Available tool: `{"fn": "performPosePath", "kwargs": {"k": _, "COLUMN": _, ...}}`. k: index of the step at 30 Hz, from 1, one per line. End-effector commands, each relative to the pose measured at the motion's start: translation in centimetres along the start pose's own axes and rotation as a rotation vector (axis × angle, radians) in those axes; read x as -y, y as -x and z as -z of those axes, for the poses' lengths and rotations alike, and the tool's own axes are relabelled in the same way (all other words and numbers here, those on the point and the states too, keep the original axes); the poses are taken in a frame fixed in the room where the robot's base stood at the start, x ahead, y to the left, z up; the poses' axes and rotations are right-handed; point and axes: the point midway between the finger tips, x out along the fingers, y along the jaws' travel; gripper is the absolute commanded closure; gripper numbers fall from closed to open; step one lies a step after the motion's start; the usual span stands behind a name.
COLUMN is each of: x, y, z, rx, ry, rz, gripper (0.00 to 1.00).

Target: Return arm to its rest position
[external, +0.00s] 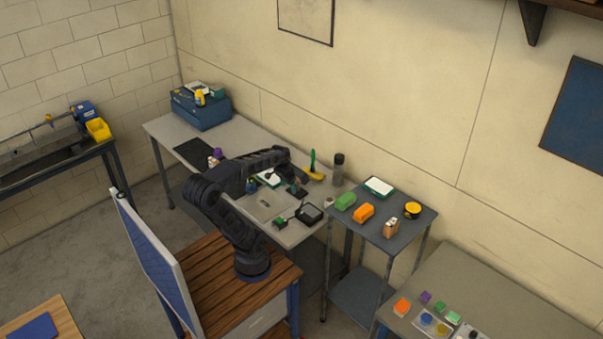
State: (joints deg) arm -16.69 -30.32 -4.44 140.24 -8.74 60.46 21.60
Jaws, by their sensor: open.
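My dark arm rises from its base on a slatted wooden bench (195,280) and reaches over the grey worktable (240,138) along the wall. The arm is bent, with its forearm stretched to the right. My gripper (297,184) points down at the arm's far end, above the table's right part. It is open, and I see nothing held in it. The fingertips are small and dark, so their exact gap to the things below is hard to tell.
Near my gripper are a green-handled tool (312,162), a dark bottle (338,167) and a black box (309,214). A grey stand (385,231) to the right holds green and orange blocks. A blue panel (150,250) stands left of my base. A blue toolbox (201,110) stands at the back.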

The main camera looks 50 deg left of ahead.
Motion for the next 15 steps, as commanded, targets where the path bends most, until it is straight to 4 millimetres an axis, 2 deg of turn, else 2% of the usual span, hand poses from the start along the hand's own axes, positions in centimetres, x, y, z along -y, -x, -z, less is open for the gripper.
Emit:
{"fn": "performPosePath", "kwargs": {"k": 6, "x": -2.2, "y": 1.3, "z": -2.1, "rx": -0.102, "ry": 0.031, "rz": 0.05, "gripper": 0.34}}
{"fn": "performPosePath", "kwargs": {"k": 15, "x": -3.4, "y": 2.1, "z": -3.8, "rx": -0.202, "ry": 0.076, "rz": 0.062, "gripper": 0.34}}
